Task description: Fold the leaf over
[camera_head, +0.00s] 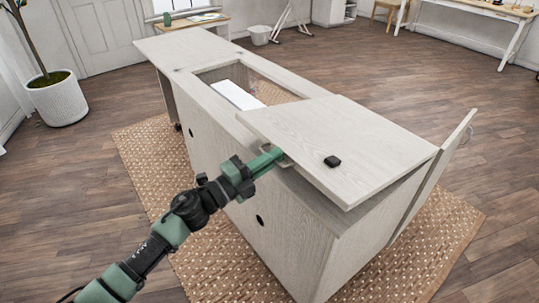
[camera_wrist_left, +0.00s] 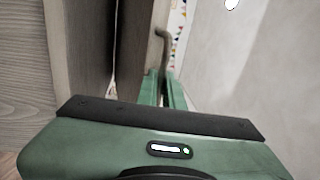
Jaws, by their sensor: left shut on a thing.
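The leaf (camera_head: 335,138) is a pale wood panel over the near right part of the sewing cabinet (camera_head: 290,225). Its front edge looks slightly raised, with a narrow gap beneath. A bent handle (camera_head: 286,163) sits at that front edge. My left gripper (camera_head: 275,155) reaches in from the left and is shut on the handle. In the left wrist view the green fingers (camera_wrist_left: 165,88) close around the lower part of the bent handle (camera_wrist_left: 162,42); the exact contact is partly hidden. My right gripper is not in view.
Another panel (camera_head: 185,48) extends at the far left. A door panel (camera_head: 432,175) stands open at the right. A woven rug (camera_head: 150,155) lies below.

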